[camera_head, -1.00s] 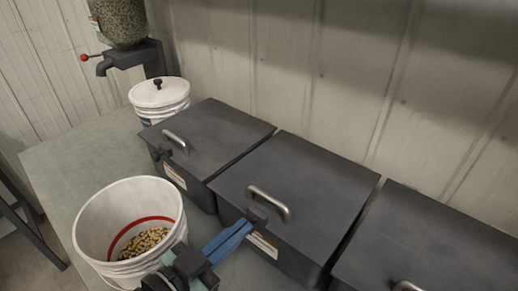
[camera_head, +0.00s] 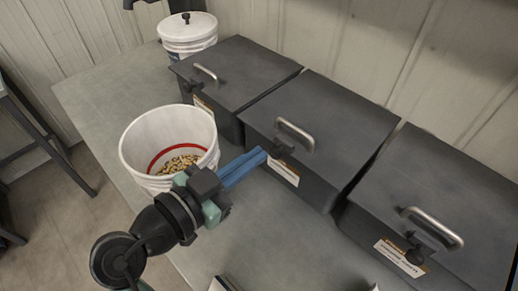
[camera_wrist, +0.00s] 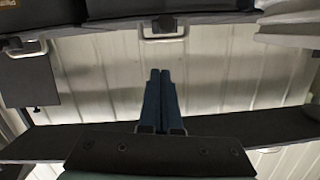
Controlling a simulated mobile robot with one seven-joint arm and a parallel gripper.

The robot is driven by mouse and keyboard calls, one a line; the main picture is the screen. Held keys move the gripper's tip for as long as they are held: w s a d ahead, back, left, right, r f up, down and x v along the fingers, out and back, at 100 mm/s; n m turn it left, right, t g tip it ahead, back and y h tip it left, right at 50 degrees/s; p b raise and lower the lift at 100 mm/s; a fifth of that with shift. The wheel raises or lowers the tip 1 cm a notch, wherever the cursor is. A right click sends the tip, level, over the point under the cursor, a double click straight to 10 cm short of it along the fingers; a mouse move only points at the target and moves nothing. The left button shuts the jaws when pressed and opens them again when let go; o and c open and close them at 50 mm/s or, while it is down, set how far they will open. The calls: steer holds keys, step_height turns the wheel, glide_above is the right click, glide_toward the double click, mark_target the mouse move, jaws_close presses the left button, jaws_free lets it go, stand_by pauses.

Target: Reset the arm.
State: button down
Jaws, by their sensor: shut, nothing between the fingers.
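My gripper (camera_head: 262,156) has blue fingers that lie together with nothing between them. In the head view it is in front of the middle dark bin (camera_head: 330,115), with its tips close to that bin's front near the handle and latch. I cannot tell whether they touch. In the wrist view the shut fingers (camera_wrist: 160,75) point toward a metal handle (camera_wrist: 163,30) and a dark latch. The white bucket (camera_head: 130,150) with a red line inside and seeds (camera_head: 178,164) at its bottom stands left of my gripper.
Dark lidded bins stand on both sides, one at left (camera_head: 235,68) and one at right (camera_head: 450,195). A white lidded bucket (camera_head: 187,38) stands behind on the grey-green table (camera_head: 100,85). A dark stool (camera_head: 45,140) is on the floor at left. Open table lies in front of the bins.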

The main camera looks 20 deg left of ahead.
steer(key=f+v, duration=0.1)
steer(key=v, duration=0.5)
steer(key=shift+r+b, duration=0.2)
steer(key=shift+b, duration=0.25)
steer(key=w+d+r+n+t+y+p, duration=0.1)
steer(key=w+d+r+t+y+p, duration=0.15)
steer(key=w+r, duration=0.55)
steer(key=w+d+r+n+t+y+p, duration=0.1)
steer(key=w+d+r+n+t, duration=0.2)
steer(key=r, duration=0.9)
steer(key=s+d+r+t+p, duration=0.1)
steer(key=s+d+r+t, duration=0.1)
steer(key=r, duration=0.6)
steer(key=s+d+r+n+t+y+p, duration=0.1)
steer(key=s+d+r+t, duration=0.1)
steer(key=d+r, duration=0.3)
steer(key=s+d+r+t+p, duration=0.1)
steer(key=s+d+r+t, duration=0.1)
steer(key=r, duration=0.9)
steer(key=shift+d+r, duration=0.4)
steer(key=shift+d, duration=0.5)
steer(key=shift+w+t+y, duration=0.1)
steer(key=shift+t+y, duration=0.15)
